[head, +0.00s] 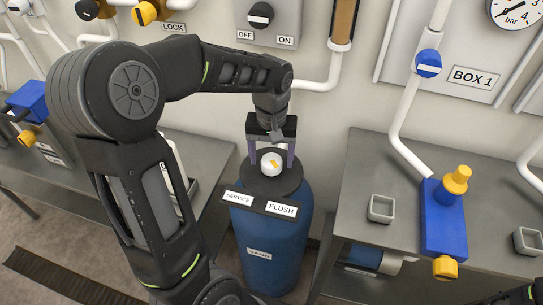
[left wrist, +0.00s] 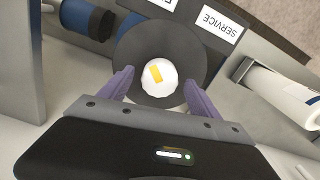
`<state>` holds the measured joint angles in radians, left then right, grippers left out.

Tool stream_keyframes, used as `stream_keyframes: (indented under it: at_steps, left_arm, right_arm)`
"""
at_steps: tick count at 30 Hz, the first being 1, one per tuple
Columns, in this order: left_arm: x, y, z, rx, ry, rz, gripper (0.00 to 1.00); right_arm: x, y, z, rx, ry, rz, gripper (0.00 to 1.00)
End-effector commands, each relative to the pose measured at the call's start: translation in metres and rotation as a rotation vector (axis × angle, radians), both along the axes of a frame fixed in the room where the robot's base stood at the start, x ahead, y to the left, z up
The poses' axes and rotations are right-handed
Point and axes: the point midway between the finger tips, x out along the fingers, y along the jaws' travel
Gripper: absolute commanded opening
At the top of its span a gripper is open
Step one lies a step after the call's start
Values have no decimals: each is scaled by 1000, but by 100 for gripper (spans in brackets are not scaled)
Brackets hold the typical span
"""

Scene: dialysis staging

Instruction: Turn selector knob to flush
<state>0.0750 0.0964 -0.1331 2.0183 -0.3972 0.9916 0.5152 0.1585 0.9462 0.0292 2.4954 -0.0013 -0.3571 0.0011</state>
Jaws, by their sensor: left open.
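The selector knob (head: 271,163) is white with a yellow mark and sits on the dark round top of a blue tank (head: 268,240). A dark plate in front bears a SERVICE label (head: 238,198) and a FLUSH label (head: 281,208). In the head view the yellow mark lies on the knob's right side, more on the FLUSH side. My left gripper (head: 271,154) is open, its purple fingers on either side of the knob. In the left wrist view the knob (left wrist: 160,78) is between the fingertips, with a gap visible; contact cannot be confirmed. My right gripper is out of view.
A grey bench (head: 400,165) on the right carries a blue valve block (head: 443,220) with yellow knobs and small square trays (head: 382,208). Another bench stands on the left. Pipes and an OFF/ON switch (head: 261,15) are on the wall behind.

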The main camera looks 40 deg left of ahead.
Motion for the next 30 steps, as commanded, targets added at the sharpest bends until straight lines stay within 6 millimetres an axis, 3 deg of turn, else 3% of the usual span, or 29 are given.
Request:
stream_keyframes:
  at_steps: [15, 30]
  left_arm:
    - [1, 0, 70, 1, -4, 0, 72]
    - [0, 0, 76, 0, -1, 0, 72]
  right_arm:
    - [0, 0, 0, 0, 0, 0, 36]
    - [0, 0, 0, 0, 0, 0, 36]
